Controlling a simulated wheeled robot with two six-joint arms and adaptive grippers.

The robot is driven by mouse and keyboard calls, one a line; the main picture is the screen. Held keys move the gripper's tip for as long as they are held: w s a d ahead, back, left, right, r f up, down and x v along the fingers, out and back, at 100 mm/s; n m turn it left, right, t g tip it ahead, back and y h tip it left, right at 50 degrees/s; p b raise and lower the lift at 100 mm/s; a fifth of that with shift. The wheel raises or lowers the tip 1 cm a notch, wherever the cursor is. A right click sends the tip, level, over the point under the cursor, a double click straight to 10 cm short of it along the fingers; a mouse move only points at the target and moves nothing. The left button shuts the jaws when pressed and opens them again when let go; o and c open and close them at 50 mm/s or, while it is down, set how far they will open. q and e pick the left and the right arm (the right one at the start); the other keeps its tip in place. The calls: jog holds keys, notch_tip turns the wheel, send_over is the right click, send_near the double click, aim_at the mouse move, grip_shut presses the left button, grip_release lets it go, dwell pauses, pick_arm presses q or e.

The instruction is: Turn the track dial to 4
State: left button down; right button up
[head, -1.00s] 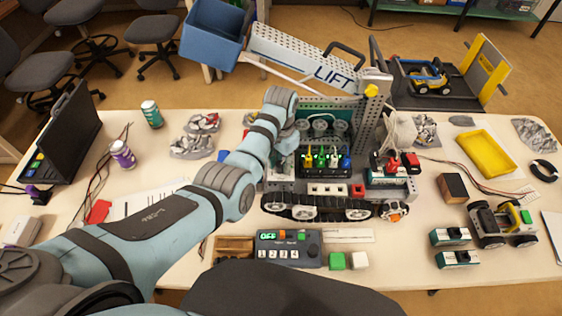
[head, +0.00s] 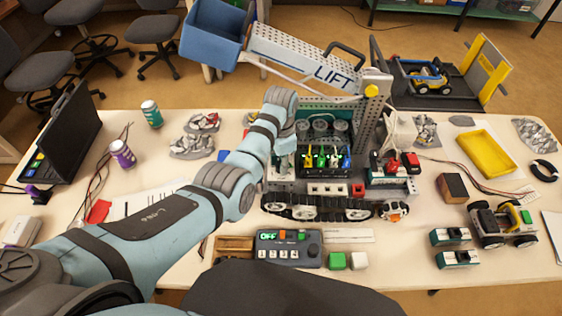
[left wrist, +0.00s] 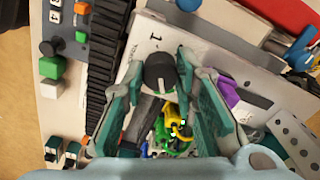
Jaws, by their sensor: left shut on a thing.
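The track dial, a dark round knob (left wrist: 160,72), shows in the left wrist view on a pale panel, with a printed "1" and a short line beside it. I cannot read for sure where its pointer stands. My left gripper (left wrist: 161,80) has its two teal fingers on either side of the knob and is shut on it. In the head view, my left arm reaches to the tracked robot (head: 320,205) on the table, and the arm hides the dial there. My right gripper is out of view.
A control box (head: 288,249) with an "OFF" display stands in front of the tracked robot. Coloured plugs (head: 325,158) stick up right of my gripper. The lift arm (head: 310,60) rises behind.

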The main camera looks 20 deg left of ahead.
pick_arm(q)
jog(key=shift+s+f, duration=0.2)
jog(key=shift+s, duration=0.05)
jog(key=c, duration=1.6)
grip_release()
jog(key=shift+o, duration=0.2)
jog(key=shift+w, duration=0.15)
jog(key=shift+r, duration=0.1)
